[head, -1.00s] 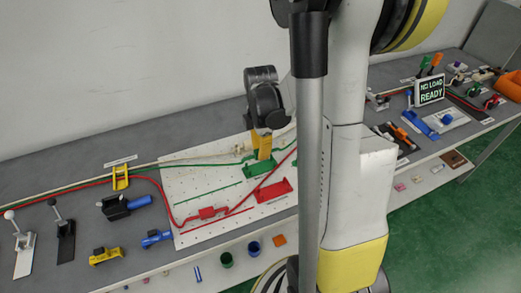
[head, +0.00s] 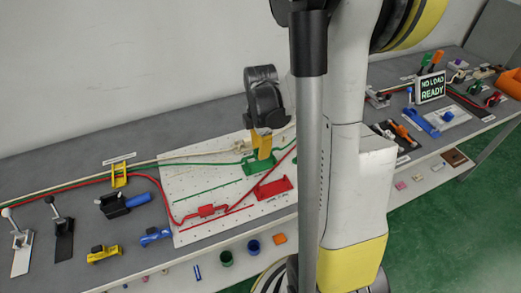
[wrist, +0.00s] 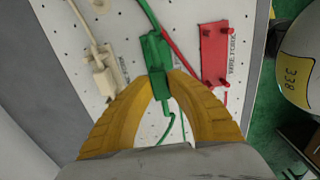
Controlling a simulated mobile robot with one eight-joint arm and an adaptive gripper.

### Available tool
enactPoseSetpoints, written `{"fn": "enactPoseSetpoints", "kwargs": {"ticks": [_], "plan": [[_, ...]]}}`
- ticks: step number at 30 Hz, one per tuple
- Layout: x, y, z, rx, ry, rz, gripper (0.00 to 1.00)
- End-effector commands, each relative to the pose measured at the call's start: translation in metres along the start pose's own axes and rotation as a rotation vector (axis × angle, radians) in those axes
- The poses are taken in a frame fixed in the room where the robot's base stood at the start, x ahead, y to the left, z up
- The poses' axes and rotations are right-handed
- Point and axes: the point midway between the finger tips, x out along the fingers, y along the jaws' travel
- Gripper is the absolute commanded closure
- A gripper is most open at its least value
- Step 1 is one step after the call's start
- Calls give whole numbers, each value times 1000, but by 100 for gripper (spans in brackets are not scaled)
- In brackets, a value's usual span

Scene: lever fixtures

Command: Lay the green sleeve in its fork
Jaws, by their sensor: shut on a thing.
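My gripper (wrist: 160,78) is shut on the green sleeve (wrist: 158,88), its yellow fingers pinching it from both sides in the wrist view. A green cable runs from it to the top of that view. A green block (wrist: 154,49), apparently the fork, shows just beyond the fingertips. I cannot tell whether the sleeve sits in the fork or just above it. In the head view my gripper (head: 263,153) points down at the green fork (head: 258,167) on the white board, and the sleeve is hard to make out.
The white perforated board (head: 195,178) also carries a red fork (head: 273,188), empty in the wrist view, and a white fork (wrist: 104,75) with a white cable. A red block (head: 207,210) on a red cable lies at the front left. Lever fixtures stand on both sides.

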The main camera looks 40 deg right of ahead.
Motion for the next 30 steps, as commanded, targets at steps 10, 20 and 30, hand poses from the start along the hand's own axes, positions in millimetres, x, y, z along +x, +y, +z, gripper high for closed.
{"fn": "enactPoseSetpoints", "kwargs": {"ticks": [10, 20, 30], "plan": [[10, 0, 0, 0, 0, 0, 100], [15, 0, 0, 0, 0, 0, 100], [17, 0, 0, 0, 0, 0, 100]]}}
